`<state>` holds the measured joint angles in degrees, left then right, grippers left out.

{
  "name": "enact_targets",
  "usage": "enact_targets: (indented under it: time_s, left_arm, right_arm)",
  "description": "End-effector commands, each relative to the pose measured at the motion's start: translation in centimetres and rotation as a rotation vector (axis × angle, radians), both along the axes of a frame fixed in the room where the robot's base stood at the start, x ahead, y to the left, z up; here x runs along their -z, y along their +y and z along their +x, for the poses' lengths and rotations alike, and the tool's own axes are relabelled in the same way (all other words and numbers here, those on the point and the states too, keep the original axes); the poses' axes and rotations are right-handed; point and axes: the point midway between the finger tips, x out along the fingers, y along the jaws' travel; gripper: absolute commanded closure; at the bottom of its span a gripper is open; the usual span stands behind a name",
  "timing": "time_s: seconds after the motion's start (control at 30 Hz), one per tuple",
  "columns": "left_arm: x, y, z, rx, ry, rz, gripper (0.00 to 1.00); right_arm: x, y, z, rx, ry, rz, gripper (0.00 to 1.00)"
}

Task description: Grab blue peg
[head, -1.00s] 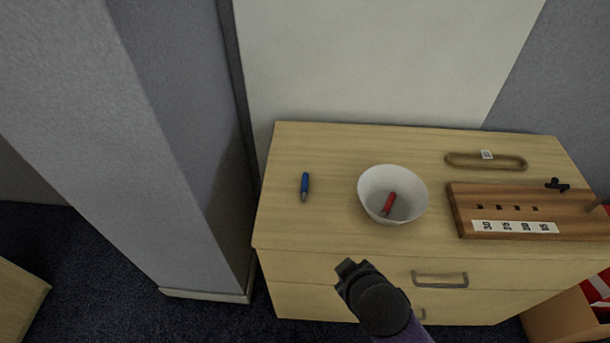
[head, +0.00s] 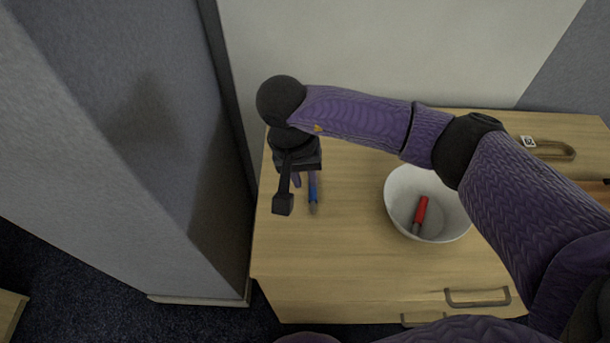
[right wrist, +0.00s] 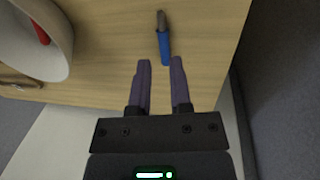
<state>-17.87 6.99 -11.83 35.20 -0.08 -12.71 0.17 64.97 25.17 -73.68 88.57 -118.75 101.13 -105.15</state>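The blue peg (head: 313,188) lies on the left part of the wooden dresser top, with its grey tip toward the front edge. My right gripper (head: 304,178) is above the dresser top at the peg, reaching in from the right. In the right wrist view my right gripper (right wrist: 161,62) is open, its two purple fingers apart. The blue peg (right wrist: 164,45) shows just beyond the fingertips, roughly in line with the gap between them. The gripper hides part of the peg in the head view. My left gripper is not in view.
A white bowl (head: 396,202) with a red peg (head: 421,210) inside stands right of the blue peg; my right arm passes over its rim. A wooden loop (head: 555,150) lies at the back right. A grey wall stands close to the dresser's left side.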

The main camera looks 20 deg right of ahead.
Motion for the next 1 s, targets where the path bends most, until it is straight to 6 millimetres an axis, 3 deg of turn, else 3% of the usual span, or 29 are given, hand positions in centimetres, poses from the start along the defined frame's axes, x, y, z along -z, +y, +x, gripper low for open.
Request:
enact_targets:
  time_s: [0.43, 0.7, 0.73, 0.83, 1.0]
  left_arm:
    - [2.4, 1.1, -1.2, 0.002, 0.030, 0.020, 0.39]
    - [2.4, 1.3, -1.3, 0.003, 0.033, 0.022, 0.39]
    - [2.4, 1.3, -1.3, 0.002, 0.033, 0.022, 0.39]
    - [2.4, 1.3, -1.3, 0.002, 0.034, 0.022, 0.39]
    - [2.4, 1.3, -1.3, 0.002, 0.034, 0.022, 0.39]
  right_arm:
    - [8.8, -1.1, -0.1, 0.002, 0.005, 0.004, 0.75]
    - [9.3, -1.3, -0.1, 0.000, 0.001, 0.007, 0.75]
    - [9.3, -1.3, -0.1, 0.000, 0.001, 0.007, 0.77]
    - [9.3, -1.3, -0.1, 0.000, 0.001, 0.007, 0.99]
    - [9.3, -1.2, -0.1, 0.001, 0.002, 0.007, 1.00]
